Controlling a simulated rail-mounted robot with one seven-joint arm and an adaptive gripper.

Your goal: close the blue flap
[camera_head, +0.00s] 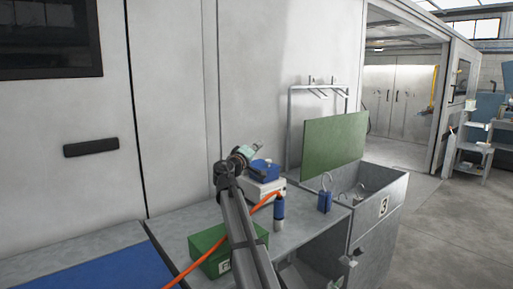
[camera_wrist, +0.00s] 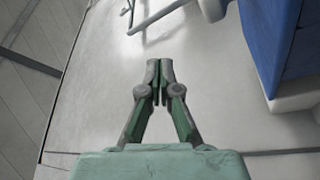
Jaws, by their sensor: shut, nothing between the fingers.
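A small blue part (camera_head: 264,169), likely the blue flap, sits on a white box (camera_head: 262,189) on the grey bench. Whether it is raised or lowered is too small to tell in the head view. In the wrist view, a large blue face (camera_wrist: 272,42) with a white edge below it (camera_wrist: 298,95) fills the upper right. My gripper (camera_head: 252,151) is just above and left of the blue part in the head view. In the wrist view, my gripper (camera_wrist: 160,68) has its fingertips together, empty, left of the blue face and apart from it in the picture.
A green panel (camera_head: 335,145) stands upright at the grey bin (camera_head: 377,211). A blue hooked block (camera_head: 325,202), blue cylinder (camera_head: 279,208), orange hose (camera_head: 205,246) and green box (camera_head: 206,241) are around the bench (camera_head: 301,226). A grey rack (camera_head: 290,120) stands behind.

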